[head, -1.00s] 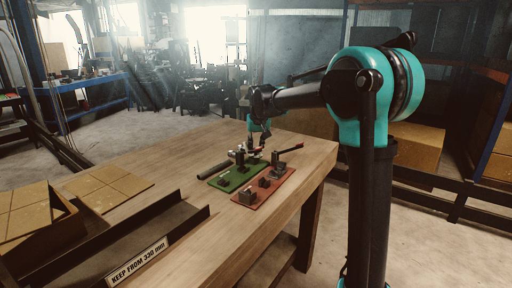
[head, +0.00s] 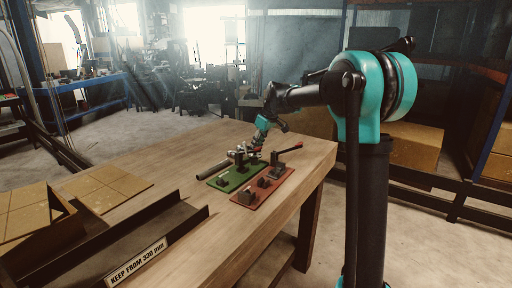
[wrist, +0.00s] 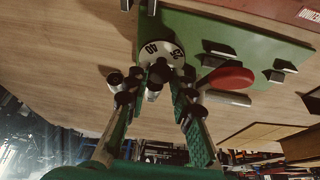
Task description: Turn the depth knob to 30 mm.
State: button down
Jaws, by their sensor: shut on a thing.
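The depth knob (wrist: 155,72) is in the upper middle of the wrist view, beside a white dial (wrist: 160,48) that shows 40 and a second number I cannot read surely. My gripper (wrist: 154,84) has its fingers on both sides of the knob and is shut on it. The pointer mark is not clear to me. In the head view my gripper (head: 258,143) is at the far end of the green base plate (head: 222,184), where the knob is too small and too covered to make out.
A red handle (wrist: 228,79) stands close right of my fingers. A red plate (head: 250,198) with a lever fixture lies beside the green one. A dark bar (head: 212,170) lies to the left. A steel channel (head: 150,232) and cardboard (head: 110,187) are nearer; the table between is clear.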

jog(key=n, duration=0.1)
jog(key=n+g, duration=0.1)
jog(key=n, duration=0.2)
jog(key=shift+w+d+n+g+y, duration=0.1)
jog(key=shift+w+n+g+y, duration=0.15)
jog(key=shift+n+g+y, duration=0.05)
jog(key=shift+w+n+g, duration=0.1)
jog(key=shift+n+g, duration=0.8)
jog(key=shift+n, duration=1.3)
jog(key=c, duration=1.6)
grip_release()
jog(key=v, duration=1.2)
